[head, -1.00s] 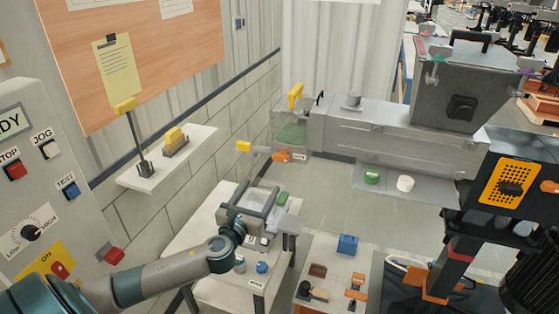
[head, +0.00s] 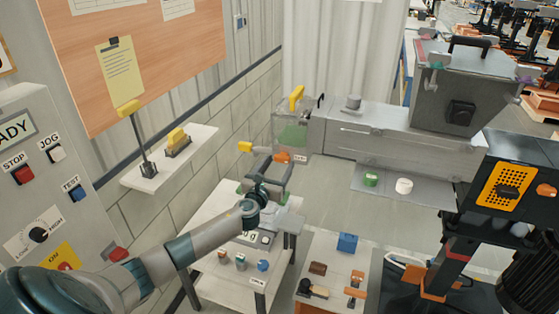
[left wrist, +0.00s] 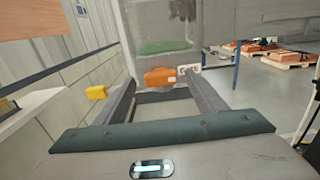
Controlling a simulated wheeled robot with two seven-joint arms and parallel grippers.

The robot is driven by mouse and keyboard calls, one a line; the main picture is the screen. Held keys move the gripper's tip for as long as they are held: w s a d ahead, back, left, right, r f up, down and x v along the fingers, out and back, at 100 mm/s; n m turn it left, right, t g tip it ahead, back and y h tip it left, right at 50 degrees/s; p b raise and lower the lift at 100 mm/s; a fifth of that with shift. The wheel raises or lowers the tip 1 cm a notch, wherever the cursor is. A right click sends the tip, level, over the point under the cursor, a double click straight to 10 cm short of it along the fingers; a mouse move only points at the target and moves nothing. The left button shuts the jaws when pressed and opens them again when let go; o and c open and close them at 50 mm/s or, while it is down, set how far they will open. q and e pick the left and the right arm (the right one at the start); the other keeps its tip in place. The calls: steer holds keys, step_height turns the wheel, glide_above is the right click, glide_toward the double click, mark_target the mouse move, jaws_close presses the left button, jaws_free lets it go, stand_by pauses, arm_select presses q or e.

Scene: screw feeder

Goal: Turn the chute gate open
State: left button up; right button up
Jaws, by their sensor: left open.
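The clear chute box (head: 290,130) with green contents is at the left end of the grey feeder. It carries a yellow lever (head: 296,97) on top, a yellow knob (head: 244,147) at its left and an orange handle (head: 283,157) at its lower front. I cannot tell which of these turns the gate. My left gripper (head: 268,165) is open and empty just below the box. In the left wrist view, the orange handle (left wrist: 160,77) appears between the open fingertips (left wrist: 161,84), with no clear contact. The yellow knob (left wrist: 96,92) is outside the left finger.
A small white table (head: 215,225) stands below my left arm. A wall shelf (head: 165,165) and a control panel (head: 40,190) are on the left. The feeder's lower shelf (head: 425,190) holds green and white round pieces. A low table (head: 330,260) holds small parts.

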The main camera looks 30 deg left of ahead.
mark_target(283, 158)
arm_select(q)
steer(key=shift+x, duration=1.35)
steer(key=shift+c, duration=0.3)
steer(key=c, duration=1)
